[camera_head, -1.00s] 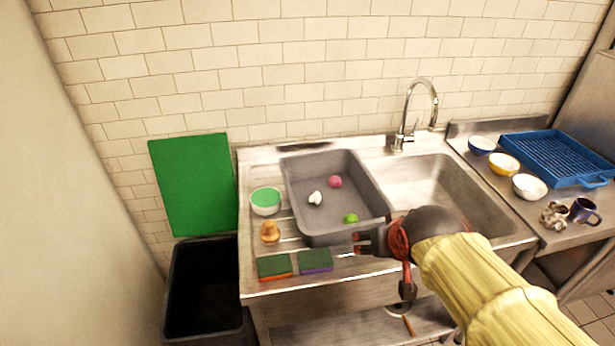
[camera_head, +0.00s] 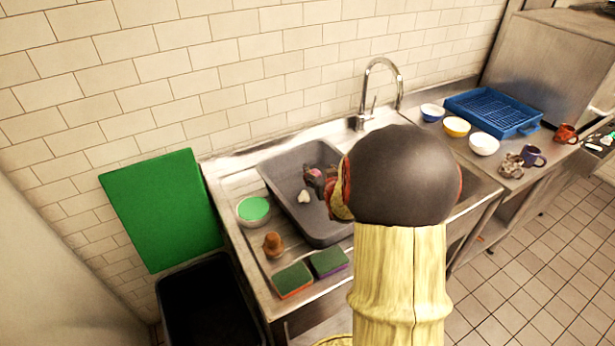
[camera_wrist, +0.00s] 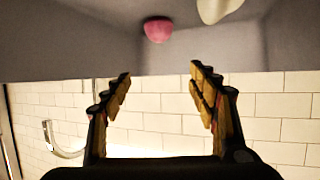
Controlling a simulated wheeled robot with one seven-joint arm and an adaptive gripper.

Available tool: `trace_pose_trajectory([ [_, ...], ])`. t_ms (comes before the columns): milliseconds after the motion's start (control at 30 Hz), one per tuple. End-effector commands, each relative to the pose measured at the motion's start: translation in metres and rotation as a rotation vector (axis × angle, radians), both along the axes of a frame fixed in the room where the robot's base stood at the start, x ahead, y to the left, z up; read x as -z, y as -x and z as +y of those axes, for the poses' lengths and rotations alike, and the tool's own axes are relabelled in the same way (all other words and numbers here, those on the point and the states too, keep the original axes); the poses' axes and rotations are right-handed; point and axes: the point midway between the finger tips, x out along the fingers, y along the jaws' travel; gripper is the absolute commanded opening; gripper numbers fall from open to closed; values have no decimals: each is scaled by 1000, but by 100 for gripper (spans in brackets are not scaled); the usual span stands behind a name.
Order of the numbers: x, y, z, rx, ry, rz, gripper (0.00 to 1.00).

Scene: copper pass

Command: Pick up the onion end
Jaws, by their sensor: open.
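A pink rounded piece, which looks like the onion end (camera_wrist: 158,29), lies in the grey tub (camera_head: 320,232). In the wrist view it shows beyond the open fingertips, near the top of the picture. My gripper (camera_head: 317,177) reaches over the tub in the head view, and its open fingers (camera_wrist: 160,72) are empty and apart from the pink piece. The green piece is hidden.
A bowl with a green top (camera_head: 253,210), a brown brush-like thing (camera_head: 273,244) and two sponges (camera_head: 292,280) (camera_head: 329,262) sit left and in front of the tub. The tap (camera_head: 379,85) stands behind. Bowls and a blue rack (camera_head: 493,110) are at right.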

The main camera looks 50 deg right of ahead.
Motion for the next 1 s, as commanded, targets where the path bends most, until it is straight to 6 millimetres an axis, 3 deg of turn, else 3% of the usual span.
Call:
trace_pose_trajectory([
  [33, 15, 0, 0, -1, -2, 2, 59],
  [233, 49, 0, 0, -1, 0, 1, 59],
  [1000, 75, -57, -40, -2, 1, 1, 59],
])
